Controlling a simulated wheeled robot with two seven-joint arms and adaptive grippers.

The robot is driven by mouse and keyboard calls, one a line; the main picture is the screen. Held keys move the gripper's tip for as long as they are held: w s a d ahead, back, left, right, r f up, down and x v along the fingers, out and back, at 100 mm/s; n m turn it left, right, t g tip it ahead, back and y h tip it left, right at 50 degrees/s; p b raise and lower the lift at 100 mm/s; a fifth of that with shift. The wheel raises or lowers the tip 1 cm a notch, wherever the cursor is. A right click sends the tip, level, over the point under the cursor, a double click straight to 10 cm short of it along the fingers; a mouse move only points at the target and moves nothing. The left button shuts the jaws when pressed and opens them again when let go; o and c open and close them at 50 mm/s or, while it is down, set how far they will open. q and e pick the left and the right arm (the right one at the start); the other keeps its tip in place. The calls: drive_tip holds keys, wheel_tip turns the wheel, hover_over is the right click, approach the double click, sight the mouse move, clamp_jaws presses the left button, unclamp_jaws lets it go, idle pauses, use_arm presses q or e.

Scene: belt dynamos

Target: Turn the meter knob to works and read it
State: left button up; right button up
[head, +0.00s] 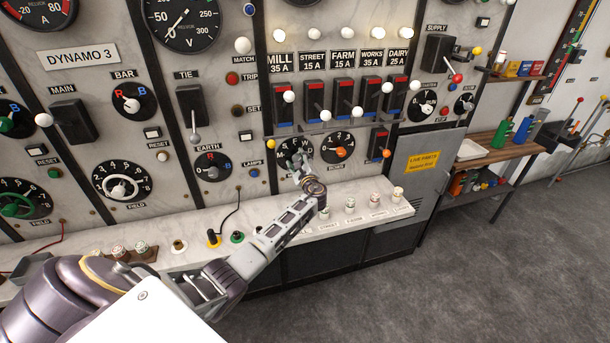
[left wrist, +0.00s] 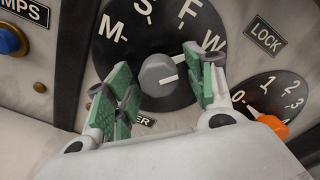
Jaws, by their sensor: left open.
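The meter selector is a black dial (head: 283,154) with white letters, low on the panel. In the left wrist view the dial (left wrist: 115,62) shows M, S, F and W around a round grey knob (left wrist: 157,76). The knob's white pointer line points right and slightly up, below the W; the mark it faces is hidden by a finger. My left gripper (head: 299,168) is at the dial and hides part of it. In the left wrist view the left gripper (left wrist: 160,82) is open, with one green-padded finger on each side of the knob and visible gaps. My right gripper is not in view.
An orange-handled selector dial (head: 338,148) sits just right of the meter dial. Several white-knobbed switches (head: 313,96) stick out above. A white ledge (head: 344,222) with several small fittings runs below. A LOCK label (left wrist: 265,36) is at the right.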

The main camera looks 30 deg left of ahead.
use_arm(q)
drive_tip(key=v, duration=1.1)
idle(0.6)
